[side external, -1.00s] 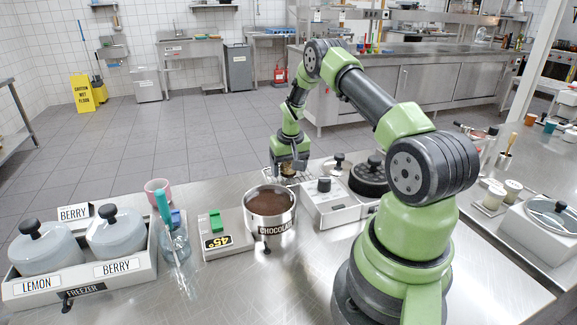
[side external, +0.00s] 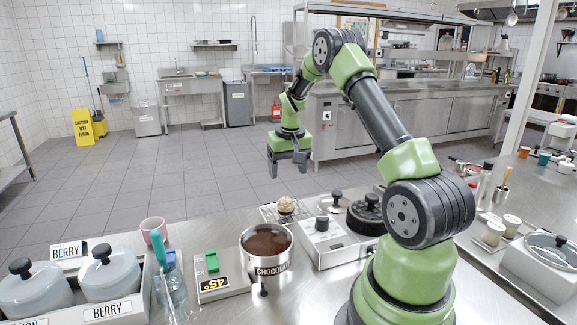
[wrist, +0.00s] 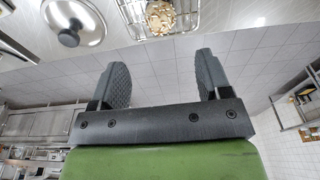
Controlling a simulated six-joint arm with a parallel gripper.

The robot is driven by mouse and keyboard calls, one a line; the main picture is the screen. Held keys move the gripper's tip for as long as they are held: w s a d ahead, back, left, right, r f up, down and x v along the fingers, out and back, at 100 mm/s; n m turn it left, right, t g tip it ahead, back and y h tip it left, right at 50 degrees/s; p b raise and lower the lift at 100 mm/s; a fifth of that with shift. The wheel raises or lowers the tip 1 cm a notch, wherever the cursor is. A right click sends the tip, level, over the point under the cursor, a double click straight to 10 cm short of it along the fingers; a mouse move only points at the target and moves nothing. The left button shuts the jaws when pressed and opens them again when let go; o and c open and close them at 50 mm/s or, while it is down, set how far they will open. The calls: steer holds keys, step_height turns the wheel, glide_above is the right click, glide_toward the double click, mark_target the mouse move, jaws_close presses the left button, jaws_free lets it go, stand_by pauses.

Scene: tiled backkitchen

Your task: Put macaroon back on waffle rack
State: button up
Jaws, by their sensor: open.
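The macaroon (side external: 286,204), a small pale tan round piece, sits on the wire waffle rack (side external: 268,214) behind the chocolate pot. In the wrist view the macaroon (wrist: 160,17) shows at the top, on the wire rack (wrist: 187,14), beyond my fingertips. My gripper (side external: 287,168) is raised above and behind the rack, clear of the macaroon. In the wrist view my gripper (wrist: 163,75) has its two fingers wide apart with nothing between them.
The chocolate pot (side external: 283,268) stands in front of the rack. A grey unit with a black knob (side external: 322,223) and a lidded pan (side external: 336,202) are to its right.

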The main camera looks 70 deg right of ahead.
steer(key=s+a+r+n+t, duration=0.2)
steer(key=a+r+t, duration=0.1)
steer(key=a+r, duration=1.3)
steer(key=s+a+r+n+t+y, duration=0.1)
steer(key=s+a+n+t+y, duration=0.2)
steer(key=s+a, duration=1)
steer(key=shift+a+r, duration=0.25)
steer(key=shift+a, duration=0.3)
